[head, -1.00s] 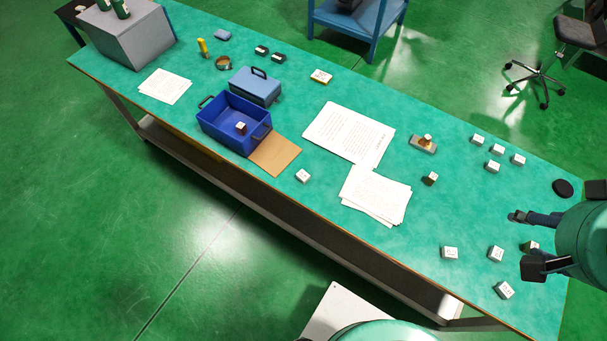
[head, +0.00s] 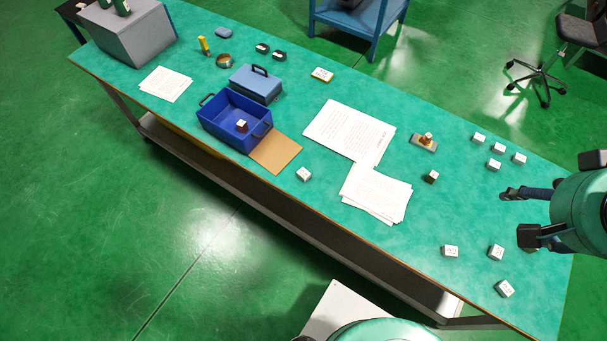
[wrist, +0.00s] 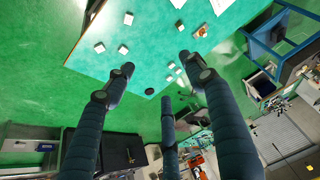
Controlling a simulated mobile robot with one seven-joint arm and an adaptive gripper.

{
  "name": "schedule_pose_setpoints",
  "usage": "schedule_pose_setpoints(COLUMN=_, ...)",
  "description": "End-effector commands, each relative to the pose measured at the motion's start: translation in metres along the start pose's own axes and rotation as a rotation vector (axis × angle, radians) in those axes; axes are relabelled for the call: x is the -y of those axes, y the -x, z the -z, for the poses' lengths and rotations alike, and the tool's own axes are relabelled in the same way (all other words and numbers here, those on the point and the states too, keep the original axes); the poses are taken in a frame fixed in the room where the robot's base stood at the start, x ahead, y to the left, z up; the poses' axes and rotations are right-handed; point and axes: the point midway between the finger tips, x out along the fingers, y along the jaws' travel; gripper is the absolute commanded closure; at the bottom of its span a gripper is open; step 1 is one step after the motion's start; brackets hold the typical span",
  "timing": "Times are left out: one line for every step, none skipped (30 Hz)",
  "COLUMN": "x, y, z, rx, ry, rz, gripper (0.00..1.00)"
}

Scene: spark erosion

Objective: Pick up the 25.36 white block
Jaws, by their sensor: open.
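Several small white blocks lie on the green table (head: 400,262). Three are near the front right: one block (head: 450,251), another (head: 496,252) and a third (head: 505,288). A group lies at the back right, including one block (head: 494,164). A single block (head: 303,174) sits left of the papers. The markings are too small to read, so I cannot tell which is 25.36. My gripper (head: 518,214) is open and empty above the table's right end. In the wrist view, its fingers (wrist: 155,66) are spread, with several blocks visible beyond, one at the left (wrist: 100,47).
A blue bin (head: 222,126) holds a dark-sided block (head: 241,126). Papers (head: 350,132) cover the middle. A block with a dark side (head: 430,176) and a grey holder (head: 424,144) stand right of them.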

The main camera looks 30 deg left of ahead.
Motion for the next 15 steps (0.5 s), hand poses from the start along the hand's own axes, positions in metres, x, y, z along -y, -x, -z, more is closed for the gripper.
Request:
schedule_pose_setpoints(x=0.009, y=-0.007, z=0.008, rx=0.016, ry=0.0, rz=0.009, gripper=0.45)
schedule_pose_setpoints(x=0.014, y=-0.011, z=0.012, rx=0.025, ry=-0.005, rz=0.014, gripper=0.45)
schedule_pose_setpoints(x=0.021, y=-0.016, z=0.019, rx=0.035, ry=-0.009, rz=0.021, gripper=0.45)
schedule_pose_setpoints(x=0.028, y=-0.021, z=0.024, rx=0.045, ry=-0.014, rz=0.026, gripper=0.45)
schedule_pose_setpoints(x=0.034, y=-0.025, z=0.03, rx=0.054, ry=-0.019, rz=0.031, gripper=0.45)
schedule_pose_setpoints(x=0.044, y=-0.032, z=0.036, rx=0.068, ry=-0.025, rz=0.036, gripper=0.45)
schedule_pose_setpoints(x=0.051, y=-0.038, z=0.041, rx=0.078, ry=-0.028, rz=0.041, gripper=0.45)
schedule_pose_setpoints(x=0.059, y=-0.043, z=0.046, rx=0.089, ry=-0.034, rz=0.045, gripper=0.45)
schedule_pose_setpoints(x=0.07, y=-0.051, z=0.051, rx=0.104, ry=-0.04, rz=0.049, gripper=0.45)
schedule_pose_setpoints(x=0.078, y=-0.057, z=0.056, rx=0.113, ry=-0.044, rz=0.053, gripper=0.45)
schedule_pose_setpoints(x=0.087, y=-0.063, z=0.059, rx=0.124, ry=-0.049, rz=0.055, gripper=0.45)
schedule_pose_setpoints(x=0.099, y=-0.072, z=0.064, rx=0.137, ry=-0.055, rz=0.059, gripper=0.45)
schedule_pose_setpoints(x=0.107, y=-0.078, z=0.068, rx=0.147, ry=-0.059, rz=0.061, gripper=0.45)
schedule_pose_setpoints(x=0.117, y=-0.085, z=0.07, rx=0.158, ry=-0.063, rz=0.063, gripper=0.45)
schedule_pose_setpoints(x=0.13, y=-0.094, z=0.074, rx=0.17, ry=-0.069, rz=0.065, gripper=0.45)
